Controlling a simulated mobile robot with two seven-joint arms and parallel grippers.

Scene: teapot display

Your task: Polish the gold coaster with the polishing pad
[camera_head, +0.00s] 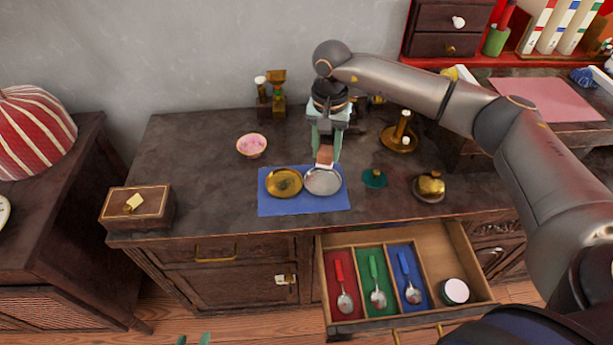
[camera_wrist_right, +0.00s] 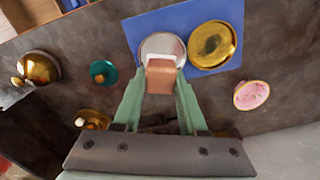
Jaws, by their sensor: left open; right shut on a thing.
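The gold coaster (camera_head: 284,183) lies on a blue mat (camera_head: 300,206), left of a silver coaster (camera_head: 322,181). In the right wrist view the gold coaster (camera_wrist_right: 226,58) has a dark smudge across its middle. My right gripper (camera_head: 325,150) points down and is shut on the polishing pad (camera_head: 325,157), a brown block with a white face. It also shows in the right wrist view (camera_wrist_right: 161,78). The pad is over the silver coaster's edge; I cannot tell whether they touch. Only the green fingertips of my left gripper (camera_head: 194,339) show at the bottom edge, spread apart.
A pink bowl (camera_head: 251,145) stands behind the mat. A teal lid (camera_head: 375,178), a gold pot (camera_head: 431,186) and a brass candlestick (camera_head: 400,135) stand to the right. A wooden box (camera_head: 137,208) is at left. An open drawer (camera_head: 334,243) with several spoons sticks out in front.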

